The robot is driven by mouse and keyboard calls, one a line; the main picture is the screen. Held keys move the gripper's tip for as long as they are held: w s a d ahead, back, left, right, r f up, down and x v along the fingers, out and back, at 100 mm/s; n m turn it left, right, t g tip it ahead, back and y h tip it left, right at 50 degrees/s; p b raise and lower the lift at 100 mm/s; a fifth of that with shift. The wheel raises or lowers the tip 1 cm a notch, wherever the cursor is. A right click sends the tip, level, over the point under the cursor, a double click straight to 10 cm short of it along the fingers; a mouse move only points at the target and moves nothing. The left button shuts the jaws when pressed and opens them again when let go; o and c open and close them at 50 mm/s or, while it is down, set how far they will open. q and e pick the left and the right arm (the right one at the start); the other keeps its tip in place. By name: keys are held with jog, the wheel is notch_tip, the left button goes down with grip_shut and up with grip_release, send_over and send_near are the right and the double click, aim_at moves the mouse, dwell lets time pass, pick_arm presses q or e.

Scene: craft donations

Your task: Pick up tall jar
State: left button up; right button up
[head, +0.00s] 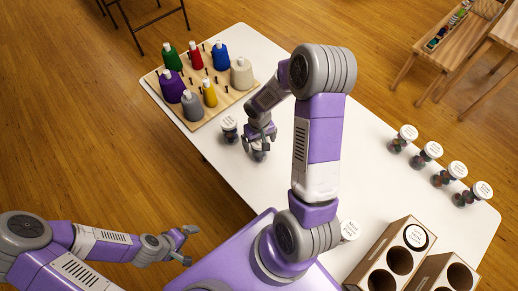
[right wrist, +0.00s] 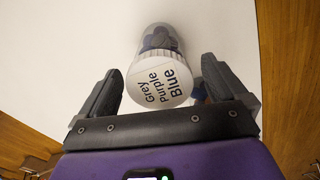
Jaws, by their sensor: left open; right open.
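A clear jar with a white lid labelled "Grey Purple Blue" (right wrist: 160,80) shows in the right wrist view. Its lid faces the camera and it lies ahead of and between the open fingers of my right gripper (right wrist: 163,76), with dark contents inside. In the head view, my right gripper (head: 258,148) is low over the white table, just right of a white-lidded jar (head: 229,128); its fingers are small and partly hidden there. I cannot tell which jar is the tall one. My left gripper (head: 184,245) is open and empty, off the table's near left side.
A wooden peg board (head: 222,105) with several coloured thread spools stands at the far left. Several white-lidded jars (head: 428,152) line the right edge. Wooden holders with round holes (head: 372,254) stand at the near right. The table's middle (head: 370,180) is clear.

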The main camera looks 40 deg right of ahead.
notch_tip(320, 180, down, 4)
jog(key=shift+w+d+r, duration=0.1)
jog(key=shift+w+r, duration=0.05)
jog(key=shift+r, duration=0.05)
jog(key=c, duration=1.1)
